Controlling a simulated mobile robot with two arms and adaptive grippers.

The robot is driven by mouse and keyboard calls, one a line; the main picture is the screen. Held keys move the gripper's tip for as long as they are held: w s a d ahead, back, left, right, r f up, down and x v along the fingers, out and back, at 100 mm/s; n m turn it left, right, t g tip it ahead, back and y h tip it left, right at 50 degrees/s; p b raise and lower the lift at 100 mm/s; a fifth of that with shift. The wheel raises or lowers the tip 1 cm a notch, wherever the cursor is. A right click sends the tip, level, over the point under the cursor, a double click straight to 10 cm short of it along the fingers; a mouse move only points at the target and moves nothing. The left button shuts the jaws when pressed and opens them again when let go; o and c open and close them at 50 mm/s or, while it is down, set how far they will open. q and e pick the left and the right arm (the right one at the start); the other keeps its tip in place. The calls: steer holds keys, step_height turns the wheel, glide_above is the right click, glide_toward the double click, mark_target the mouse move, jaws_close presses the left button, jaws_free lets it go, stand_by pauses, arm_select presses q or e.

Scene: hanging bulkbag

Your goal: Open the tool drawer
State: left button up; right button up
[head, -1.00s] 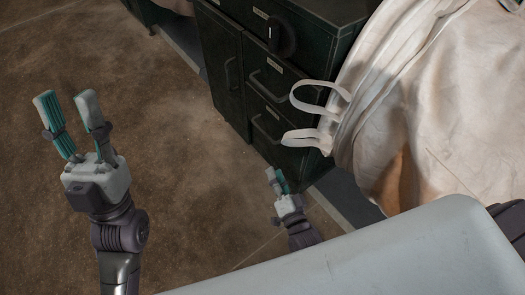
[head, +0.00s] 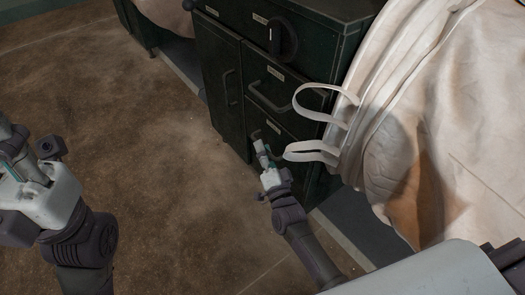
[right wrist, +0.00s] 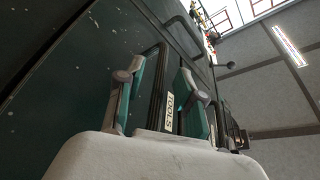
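The tool drawer (head: 262,117) is the lower drawer of the dark green cabinet and looks shut. Its "TOOLS" label (right wrist: 169,112) shows in the right wrist view, beside a dark bar handle (right wrist: 157,88). My right gripper (head: 261,148) is at this drawer's front in the head view. In the right wrist view its two fingers (right wrist: 160,95) are apart, one on each side of the handle. Whether they touch it cannot be told. My left gripper (head: 25,150) is at the left edge of the head view, away from the cabinet and partly cut off.
A white bulk bag (head: 440,120) hangs to the right, and its strap loops (head: 312,151) reach across the cabinet front close to my right gripper. Another drawer (head: 285,85) with a handle is above, and a cabinet door (head: 222,85) is to the left. The brown floor (head: 140,120) at left is clear.

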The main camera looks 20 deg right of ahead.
steer(key=shift+w+r, duration=0.1)
steer(key=shift+w, duration=0.45)
jaws_close()
